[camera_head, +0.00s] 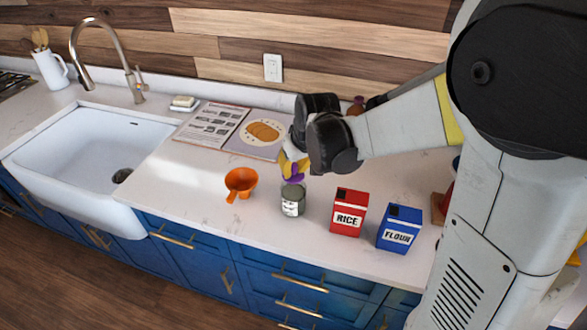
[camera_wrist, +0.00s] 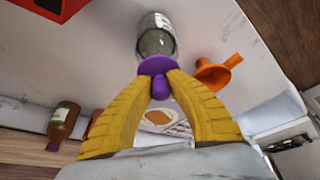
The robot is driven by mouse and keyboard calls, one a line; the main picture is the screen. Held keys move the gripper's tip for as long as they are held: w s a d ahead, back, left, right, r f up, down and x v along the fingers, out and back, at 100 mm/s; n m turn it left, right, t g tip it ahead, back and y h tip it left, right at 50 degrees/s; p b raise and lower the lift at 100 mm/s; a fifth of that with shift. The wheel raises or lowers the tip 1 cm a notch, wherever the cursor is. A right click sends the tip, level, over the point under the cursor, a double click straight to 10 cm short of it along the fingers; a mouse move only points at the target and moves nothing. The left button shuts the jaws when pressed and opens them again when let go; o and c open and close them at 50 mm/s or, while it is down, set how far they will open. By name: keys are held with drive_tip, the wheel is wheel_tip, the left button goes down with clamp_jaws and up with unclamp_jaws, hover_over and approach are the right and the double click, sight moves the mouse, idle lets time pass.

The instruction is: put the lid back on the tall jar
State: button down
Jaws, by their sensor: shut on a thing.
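The tall jar (camera_head: 292,203) is clear glass with greenish-grey contents and a pale label. It stands upright near the front of the counter and also shows in the wrist view (camera_wrist: 157,38). The lid (camera_wrist: 158,66) is a purple disc with a knob. My gripper (camera_head: 291,168), with yellow fingers, is shut on the lid's knob in the wrist view (camera_wrist: 159,88). In the head view the lid (camera_head: 294,179) is right above the jar's mouth. I cannot tell whether lid and jar touch.
An orange scoop or funnel (camera_head: 241,182) lies left of the jar. A red rice box (camera_head: 348,212) and a blue flour box (camera_head: 399,229) stand to its right. An open book (camera_head: 233,130) lies behind; a white sink (camera_head: 85,150) is left. A brown bottle (camera_wrist: 64,121) shows in the wrist view.

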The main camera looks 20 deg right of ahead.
idle(0.3)
drive_tip(key=c, duration=0.8)
unclamp_jaws()
drive_tip(key=shift+r, duration=0.1)
drive_tip(key=shift+r+p, duration=2.5)
drive_tip(key=shift+r, duration=0.9)
drive_tip(key=shift+c, duration=0.4)
clamp_jaws()
